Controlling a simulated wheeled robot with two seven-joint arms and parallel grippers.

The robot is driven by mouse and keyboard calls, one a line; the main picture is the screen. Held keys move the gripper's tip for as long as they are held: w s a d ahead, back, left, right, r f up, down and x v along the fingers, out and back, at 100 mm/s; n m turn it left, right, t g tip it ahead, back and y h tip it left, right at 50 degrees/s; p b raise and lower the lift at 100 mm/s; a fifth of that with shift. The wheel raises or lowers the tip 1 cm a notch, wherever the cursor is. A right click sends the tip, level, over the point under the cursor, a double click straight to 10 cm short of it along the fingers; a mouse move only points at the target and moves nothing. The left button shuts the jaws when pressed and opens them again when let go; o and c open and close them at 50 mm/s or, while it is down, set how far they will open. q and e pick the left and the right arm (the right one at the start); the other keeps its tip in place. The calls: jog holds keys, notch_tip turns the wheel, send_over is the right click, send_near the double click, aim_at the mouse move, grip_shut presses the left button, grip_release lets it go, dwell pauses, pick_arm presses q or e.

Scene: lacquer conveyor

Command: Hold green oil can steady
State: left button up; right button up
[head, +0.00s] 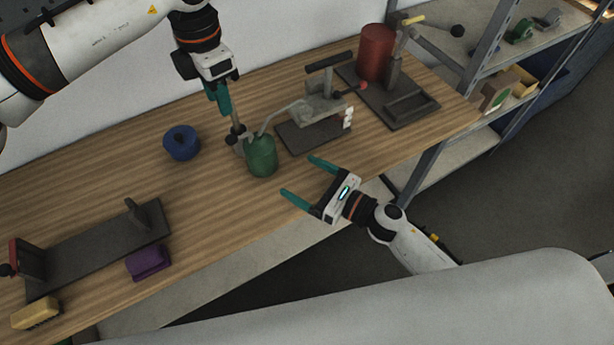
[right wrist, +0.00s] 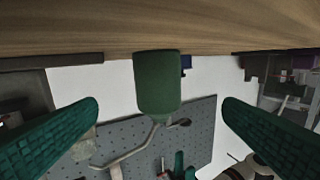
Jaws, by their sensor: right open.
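The green oil can (head: 261,157) stands upright on the wooden table near its front edge, its thin grey spout rising to the upper right. In the right wrist view the can (right wrist: 157,85) appears upside down, centred between my fingers and beyond their tips. My right gripper (head: 298,175) is open, in front of and to the right of the can, its fingers pointing towards it without touching. My left gripper (head: 221,98) points down above and behind the can, close to a grey part with a dark knob (head: 238,130) beside the can. Its finger gap is hidden.
A dark rack (head: 100,250), purple block (head: 148,262) and yellow brush (head: 36,313) are at the lower left.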

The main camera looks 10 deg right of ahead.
aim_at(263, 155)
jog(key=shift+w+f, duration=0.1)
jog(key=shift+w, duration=0.1)
jog(key=shift+w+a+n, duration=0.25)
jog(key=shift+n, duration=0.05)
jog(key=x, duration=1.1)
jog(key=shift+c, duration=0.5)
pick_arm(q)
jog(key=shift+c, duration=0.4)
pick_arm(e)
jog(key=c, duration=1.1)
pick_arm(q)
grip_shut()
